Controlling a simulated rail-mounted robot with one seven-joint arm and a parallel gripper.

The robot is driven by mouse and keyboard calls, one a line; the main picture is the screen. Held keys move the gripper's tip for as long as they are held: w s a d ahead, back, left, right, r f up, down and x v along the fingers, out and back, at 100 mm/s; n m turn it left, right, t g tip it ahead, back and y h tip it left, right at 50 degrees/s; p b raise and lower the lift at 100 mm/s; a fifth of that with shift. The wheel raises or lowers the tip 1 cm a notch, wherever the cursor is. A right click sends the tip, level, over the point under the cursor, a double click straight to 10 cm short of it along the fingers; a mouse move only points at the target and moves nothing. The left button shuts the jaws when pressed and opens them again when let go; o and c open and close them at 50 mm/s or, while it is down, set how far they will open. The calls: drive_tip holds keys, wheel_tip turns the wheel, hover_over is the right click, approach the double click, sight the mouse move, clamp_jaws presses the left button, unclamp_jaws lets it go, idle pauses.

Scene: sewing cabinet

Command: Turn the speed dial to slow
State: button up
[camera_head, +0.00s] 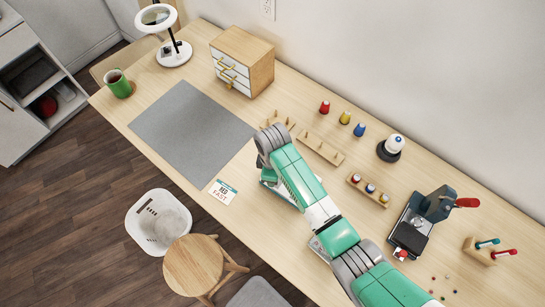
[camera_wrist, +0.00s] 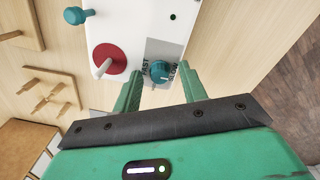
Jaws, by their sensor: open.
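The speed dial (camera_wrist: 160,72) is a teal knob on a grey plate on the white panel (camera_wrist: 112,32) of a machine, in the wrist view. The plate reads FAST left of the knob and SLOW right of it. A pale mark shows on the knob, but its exact setting is too small to tell. My gripper (camera_wrist: 160,69) is open, with one green finger on each side of the dial; I cannot tell whether either touches it. In the head view my arm covers most of the machine and hides the dial.
A red disc with a pale lever (camera_wrist: 104,67) and a teal knob (camera_wrist: 76,15) are beside the dial. A card (camera_head: 222,192) lies at the table's front edge. Wooden peg racks (camera_head: 320,147) stand behind my arm. The grey mat (camera_head: 190,130) is clear.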

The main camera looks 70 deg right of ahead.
drive_tip(key=shift+c, duration=0.2)
clamp_jaws()
drive_tip(key=shift+r+n+p, duration=0.15)
drive_tip(key=shift+n+p, duration=0.25)
drive_tip(key=shift+p, duration=0.2)
idle(0.5)
drive_tip(key=shift+o, duration=0.2)
unclamp_jaws()
